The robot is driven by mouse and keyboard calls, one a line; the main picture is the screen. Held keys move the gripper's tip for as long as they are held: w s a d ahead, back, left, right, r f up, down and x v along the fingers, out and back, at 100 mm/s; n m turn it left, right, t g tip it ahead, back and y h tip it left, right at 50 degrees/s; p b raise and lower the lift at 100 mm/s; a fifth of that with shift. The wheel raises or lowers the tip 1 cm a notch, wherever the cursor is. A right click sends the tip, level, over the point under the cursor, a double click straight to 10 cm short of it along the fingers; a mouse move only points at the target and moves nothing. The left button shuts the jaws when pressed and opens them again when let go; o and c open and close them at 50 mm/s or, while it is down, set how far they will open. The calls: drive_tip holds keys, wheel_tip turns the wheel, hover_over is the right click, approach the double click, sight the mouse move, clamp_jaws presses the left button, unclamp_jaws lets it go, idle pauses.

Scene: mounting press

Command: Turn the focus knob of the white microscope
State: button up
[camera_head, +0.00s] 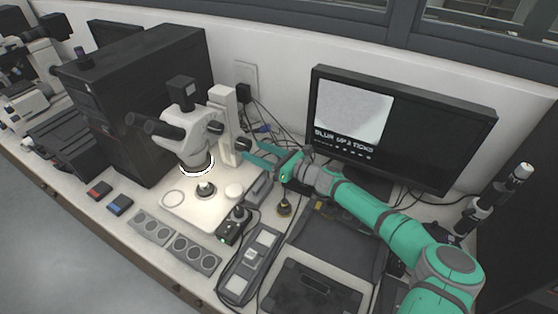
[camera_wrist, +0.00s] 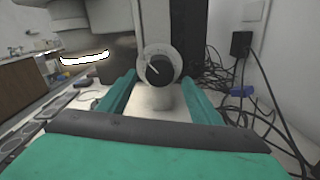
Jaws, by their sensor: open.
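The white microscope (camera_head: 190,140) stands on its pale base plate, with its lit ring above the stage. Its black focus knob (camera_head: 243,144) sits on the side of the white column, facing my arm. The knob also shows in the wrist view (camera_wrist: 159,70), round and black with a white pointer line, on a pale dial with tick marks. My gripper (camera_head: 255,154) is open beside the column. In the wrist view its two green fingers (camera_wrist: 160,88) lie to the left and right, slightly below the knob, with nothing held between them. I cannot tell whether either finger touches the knob.
The monitor (camera_head: 400,130) shows a grey blurred picture and the words "BLUR UP 2 TICKS". Loose black cables (camera_wrist: 262,100) hang right of the column. A black cabinet (camera_head: 140,95) stands left of the microscope. Small controllers and trays crowd the bench front.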

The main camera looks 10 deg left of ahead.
drive_tip(key=s+d+m, duration=0.3)
drive_tip(key=d+m, duration=0.4)
drive_tip(key=m, duration=0.6)
drive_tip(key=shift+g+y, duration=0.3)
drive_tip(key=shift+g, duration=0.1)
idle(0.6)
drive_tip(key=shift+d, duration=0.1)
idle(1.7)
